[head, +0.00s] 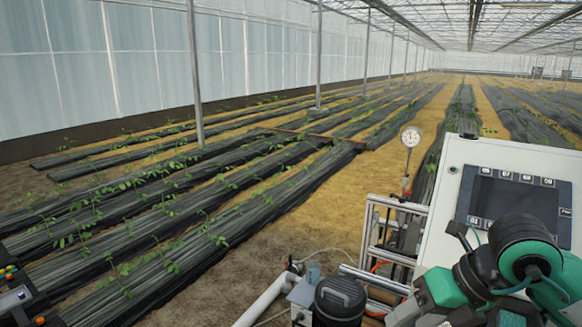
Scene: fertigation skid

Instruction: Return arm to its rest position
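Green and black links of my arm (520,245) rise at the lower right, in front of a light grey control cabinet (450,185). The links cover the cabinet's lower part. I cannot make out any gripper fingers on this arm. My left gripper does not show. The cabinet has a dark screen (507,200) with a row of numbered labels along its top edge.
Left of the cabinet stand a metal frame (392,232) and a round gauge (411,137) on a stem. A black-lidded container (340,298) and a white pipe (262,302) are in front. Plant rows on dark film (200,220) fill the left, with a sandy aisle (330,200) beside them.

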